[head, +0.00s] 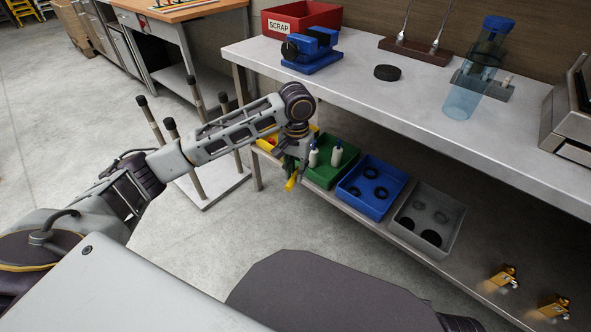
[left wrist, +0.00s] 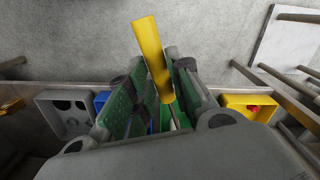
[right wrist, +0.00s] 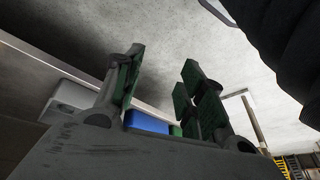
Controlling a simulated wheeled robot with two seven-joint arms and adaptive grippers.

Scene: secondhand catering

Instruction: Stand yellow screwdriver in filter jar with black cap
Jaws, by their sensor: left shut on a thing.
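The yellow screwdriver (head: 291,183) is held in my left gripper (head: 297,160), in front of the lower shelf. In the left wrist view the screwdriver's yellow handle (left wrist: 152,55) sticks out past the fingertips and its thin shaft runs back between the fingers. A clear blue jar (head: 465,96) with a blue top (head: 497,25) stands on the bench, far right of my left gripper. A black round cap-like disc (head: 387,72) lies on the bench, apart from the jar. My right gripper (right wrist: 162,75) is open and empty in the right wrist view.
On the bench are a red scrap bin (head: 300,18), a blue vise (head: 312,50), a dark rack (head: 415,48) and a metal machine (head: 570,115). The lower shelf holds green (head: 325,175), blue (head: 355,204) and grey (head: 408,238) bins. A post stand (head: 210,190) is left of my left gripper.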

